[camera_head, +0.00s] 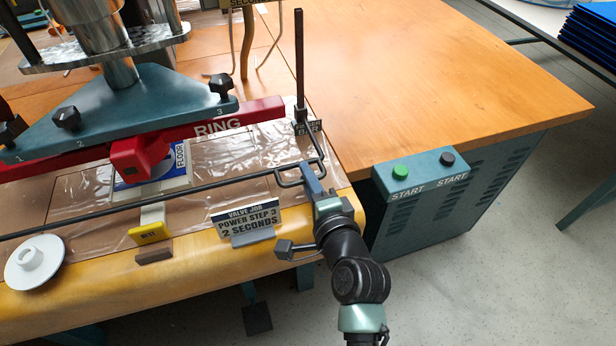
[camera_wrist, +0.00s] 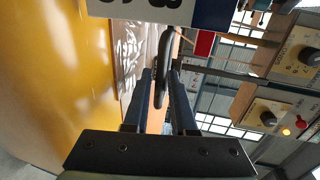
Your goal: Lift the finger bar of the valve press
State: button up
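The finger bar (camera_head: 215,183) is a thin black rod running across the front of the valve press. It ends at the right in a flat rectangular loop, low over the plastic-covered table. My gripper (camera_head: 312,178) is at this loop, reaching in from the front right. In the wrist view, the dark loop of the bar (camera_wrist: 163,65) passes between the two blue fingers of my gripper (camera_wrist: 161,75). The fingers stand apart, with a narrow gap beside the bar; firm contact does not show. The head view partly hides the fingertips.
An upright black post (camera_head: 299,65) rises behind the loop. A START button box (camera_head: 420,174) is to the right. The red RING arm (camera_head: 240,115) is behind. The wooden table (camera_head: 430,70) is clear.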

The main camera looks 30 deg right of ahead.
grip_shut()
dwell(1.1)
